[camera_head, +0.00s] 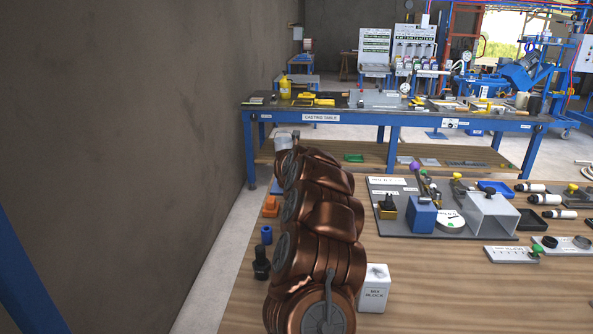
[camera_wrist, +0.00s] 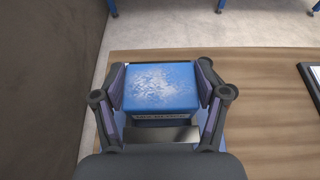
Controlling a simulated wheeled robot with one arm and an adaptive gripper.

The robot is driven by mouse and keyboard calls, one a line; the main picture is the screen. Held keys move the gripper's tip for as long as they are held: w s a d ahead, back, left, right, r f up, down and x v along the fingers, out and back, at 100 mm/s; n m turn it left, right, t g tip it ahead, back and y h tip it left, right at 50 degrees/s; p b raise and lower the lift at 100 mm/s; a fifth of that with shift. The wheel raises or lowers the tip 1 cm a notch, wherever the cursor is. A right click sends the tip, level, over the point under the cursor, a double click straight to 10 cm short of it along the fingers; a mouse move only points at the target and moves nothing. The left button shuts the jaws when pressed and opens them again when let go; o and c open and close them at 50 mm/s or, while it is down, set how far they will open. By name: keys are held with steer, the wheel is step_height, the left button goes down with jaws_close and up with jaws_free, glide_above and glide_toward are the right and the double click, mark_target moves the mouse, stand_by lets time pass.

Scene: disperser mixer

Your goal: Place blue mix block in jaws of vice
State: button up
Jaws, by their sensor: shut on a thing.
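In the wrist view, my gripper (camera_wrist: 161,94) is shut on a blue block (camera_wrist: 161,86). The block has a pale speckled top and a label on its near face, too small to read. Dark finger pads press its left and right sides. In the head view, my copper-coloured arm stands over the left of the wooden table; the gripper and held block are hidden. I cannot clearly pick out the vice. A grey board (camera_head: 404,230) right of my arm bears another blue block (camera_head: 421,215), a round pale disc (camera_head: 451,220) and a grey box-like fixture (camera_head: 491,219).
A white lettered block (camera_head: 374,289) stands close right of my arm. A black fitting (camera_head: 261,263) and small blue cylinder (camera_head: 266,235) are left of it. Black-and-white cylinders (camera_head: 545,199) lie at right. The casting table (camera_head: 321,118) stands behind; a wall is at left.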

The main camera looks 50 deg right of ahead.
steer(key=shift+w+f+b, duration=0.1)
steer(key=shift+f+b, duration=0.9)
steer(key=shift+f, duration=0.7)
steer(key=o, duration=1.5)
steer(key=shift+f, duration=0.15)
steer(key=shift+r, duration=0.2)
steer(key=shift+b+v, duration=0.5)
steer(key=shift+v, duration=0.75)
steer(key=shift+b+v, duration=0.65)
steer(key=shift+v, duration=4.05)
steer(key=shift+f, duration=0.15)
